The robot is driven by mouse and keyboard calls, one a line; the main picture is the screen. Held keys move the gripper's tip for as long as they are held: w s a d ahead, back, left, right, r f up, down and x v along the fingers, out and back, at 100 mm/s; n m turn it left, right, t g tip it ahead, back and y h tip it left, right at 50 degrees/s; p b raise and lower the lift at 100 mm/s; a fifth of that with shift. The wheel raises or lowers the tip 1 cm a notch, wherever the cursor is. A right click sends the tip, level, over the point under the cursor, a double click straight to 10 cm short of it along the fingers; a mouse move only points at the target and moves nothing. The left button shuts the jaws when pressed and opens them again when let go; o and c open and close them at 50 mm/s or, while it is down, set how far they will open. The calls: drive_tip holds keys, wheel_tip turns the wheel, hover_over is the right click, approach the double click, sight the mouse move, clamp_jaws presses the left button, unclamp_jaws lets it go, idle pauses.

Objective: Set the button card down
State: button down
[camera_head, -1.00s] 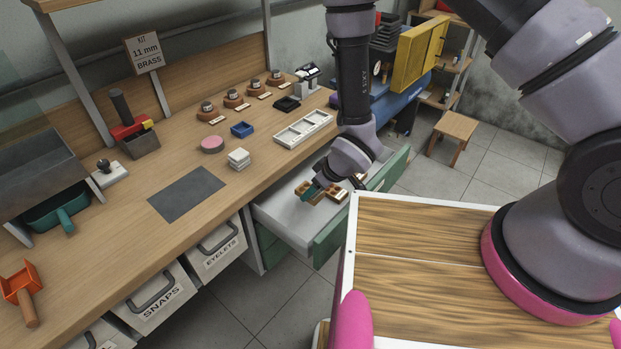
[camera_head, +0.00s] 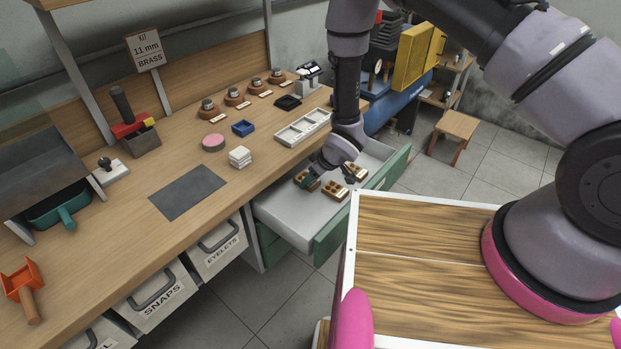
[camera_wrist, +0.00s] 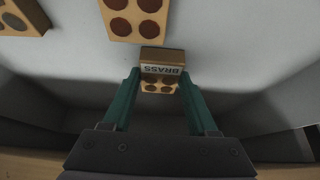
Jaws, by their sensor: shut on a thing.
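The button card (camera_wrist: 160,72) is a small tan card with brown round buttons and a white label reading BRASS. In the wrist view it sits between the two teal fingers of my gripper (camera_wrist: 160,82), which is shut on it. In the head view my gripper (camera_head: 313,181) is low inside the open drawer (camera_head: 286,213), at its left part, with the tan card (camera_head: 301,177) at its fingertips. I cannot tell whether the card touches the drawer floor.
The drawer's front part is clear. The bench (camera_head: 130,240) runs along its left, with a white tray (camera_head: 303,128) near the edge.

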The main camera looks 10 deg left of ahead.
drive_tip(key=shift+f, duration=0.15)
drive_tip(key=shift+c, duration=0.9)
unclamp_jaws()
drive_tip(key=shift+r, duration=0.2)
drive_tip(key=v, duration=1.2)
